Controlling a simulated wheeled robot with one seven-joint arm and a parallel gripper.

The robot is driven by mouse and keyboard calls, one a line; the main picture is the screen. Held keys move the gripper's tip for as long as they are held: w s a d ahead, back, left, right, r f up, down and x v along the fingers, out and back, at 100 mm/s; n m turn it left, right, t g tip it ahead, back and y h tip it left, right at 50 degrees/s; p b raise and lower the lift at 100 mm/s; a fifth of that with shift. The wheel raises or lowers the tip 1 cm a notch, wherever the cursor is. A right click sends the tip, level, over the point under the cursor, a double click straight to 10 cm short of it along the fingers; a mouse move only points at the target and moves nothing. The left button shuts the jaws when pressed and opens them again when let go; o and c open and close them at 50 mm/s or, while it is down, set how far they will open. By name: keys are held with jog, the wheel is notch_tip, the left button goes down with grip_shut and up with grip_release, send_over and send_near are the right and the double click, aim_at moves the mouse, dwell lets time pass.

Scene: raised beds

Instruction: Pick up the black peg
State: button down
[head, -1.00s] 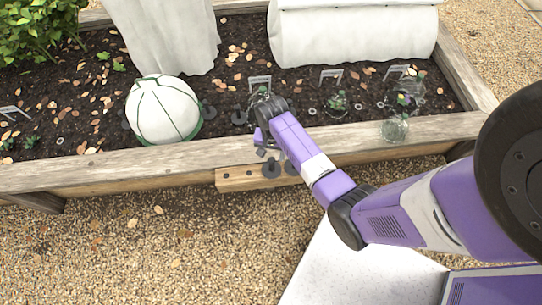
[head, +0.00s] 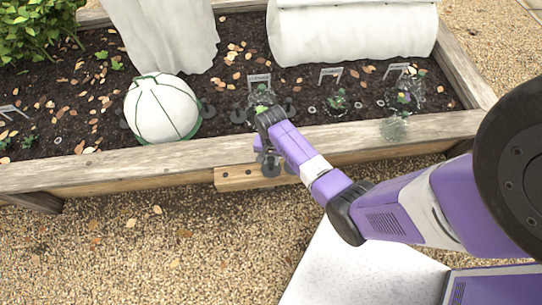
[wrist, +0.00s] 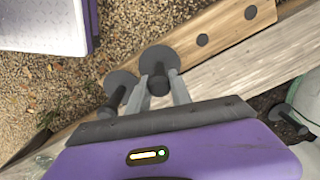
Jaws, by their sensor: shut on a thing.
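My gripper (wrist: 164,90) is shut on a black peg (wrist: 160,60), with its fingers on either side of the stem and the round disc end beyond them. The same peg's disc (head: 270,170) shows below my gripper (head: 264,156) in the head view, in front of the wooden strip. A second black peg (wrist: 118,88) is just left of the held one in the wrist view, apart from the fingers. The wrist view does not show clearly whether the held peg still sits in a hole.
A wooden strip (head: 232,179) with dark holes is on the raised bed's front board (head: 100,169). A white dome (head: 162,108) stands left in the soil, with black pegs around it. Plants with labels and a clear cloche (head: 394,128) are right. Gravel lies in front.

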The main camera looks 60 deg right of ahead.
dwell(0.3)
notch_tip(320, 180, up, 20)
jog(key=p, duration=0.3)
jog(key=shift+p, duration=0.4)
dwell(0.5)
